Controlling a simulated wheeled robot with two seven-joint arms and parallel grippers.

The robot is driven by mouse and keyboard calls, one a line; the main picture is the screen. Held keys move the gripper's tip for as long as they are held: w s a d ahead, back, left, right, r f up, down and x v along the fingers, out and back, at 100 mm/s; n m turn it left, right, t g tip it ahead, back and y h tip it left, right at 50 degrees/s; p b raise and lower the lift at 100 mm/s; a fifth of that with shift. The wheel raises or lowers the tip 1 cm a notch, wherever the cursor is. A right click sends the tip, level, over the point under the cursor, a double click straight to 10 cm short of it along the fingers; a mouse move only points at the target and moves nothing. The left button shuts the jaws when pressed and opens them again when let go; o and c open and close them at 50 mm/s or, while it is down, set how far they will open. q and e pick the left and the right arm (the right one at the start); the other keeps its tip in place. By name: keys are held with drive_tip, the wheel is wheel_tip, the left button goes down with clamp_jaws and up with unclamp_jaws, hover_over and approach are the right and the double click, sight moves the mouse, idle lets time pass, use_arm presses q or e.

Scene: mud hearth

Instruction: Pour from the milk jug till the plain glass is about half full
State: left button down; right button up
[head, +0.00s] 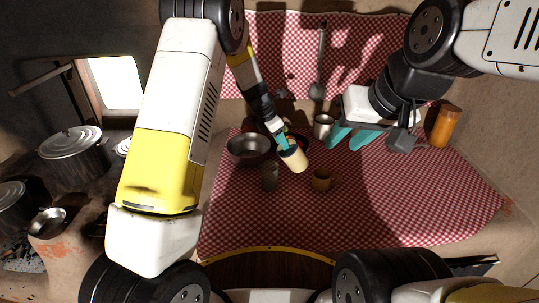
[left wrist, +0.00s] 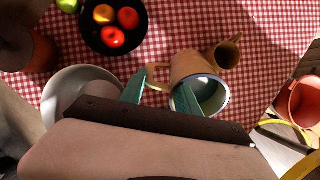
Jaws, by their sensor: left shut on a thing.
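The milk jug (head: 294,159), cream with a tan end, is held by my left gripper (head: 282,143) above the cloth. In the left wrist view the jug (left wrist: 190,64) has a blue rim and a pale interior. My left gripper's fingers (left wrist: 157,92) are at its handle side. The jug looks tilted in the head view; no stream of milk shows. The plain glass (head: 269,179) stands on the cloth just below and left of the jug; its fill level cannot be made out. My right gripper (head: 350,137) is open and empty, to the right of the jug.
A brown mug (head: 321,181) stands right of the glass. A metal bowl (head: 249,148) is left of the jug. A dark bowl of fruit (left wrist: 91,38) shows in the left wrist view. A metal cup (head: 323,127) and orange jar (head: 446,126) stand farther right. The front right cloth is clear.

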use_arm(q)
drive_tip(key=shift+s+a+r+h, duration=0.2)
drive_tip(key=shift+a+r+h, duration=0.25)
drive_tip(key=shift+r, duration=0.3)
idle(0.5)
drive_tip(key=shift+s+a+r+t+h+b, duration=0.15)
drive_tip(key=shift+a+r+t+h+b, duration=0.2)
drive_tip(key=shift+t+h+b, duration=0.3)
idle(1.4)
drive_tip(key=shift+s+a+f+t+h+b, duration=0.15)
drive_tip(key=shift+f+t+h+b, duration=0.3)
drive_tip(key=shift+h+b, duration=0.75)
idle(1.5)
drive_tip(key=y, duration=0.1)
drive_tip(key=g, duration=0.1)
drive_tip(key=y, duration=0.1)
drive_tip(key=shift+d+r+y, duration=0.25)
drive_tip(key=shift+d+y, duration=0.05)
drive_tip(key=shift+w+d+f+g+y+p, duration=0.7)
drive_tip(key=shift+d+y, duration=0.35)
drive_tip(key=shift+y, duration=0.25)
drive_tip(key=shift+w+d+f+g+y+p, duration=0.45)
drive_tip(key=shift+d+f+g+y, duration=0.2)
drive_tip(key=shift+d+f+y, duration=0.5)
drive_tip(key=shift+w+d+f+g+y+p, duration=0.55)
drive_tip(key=shift+d+y, duration=0.4)
drive_tip(key=shift+y, duration=0.5)
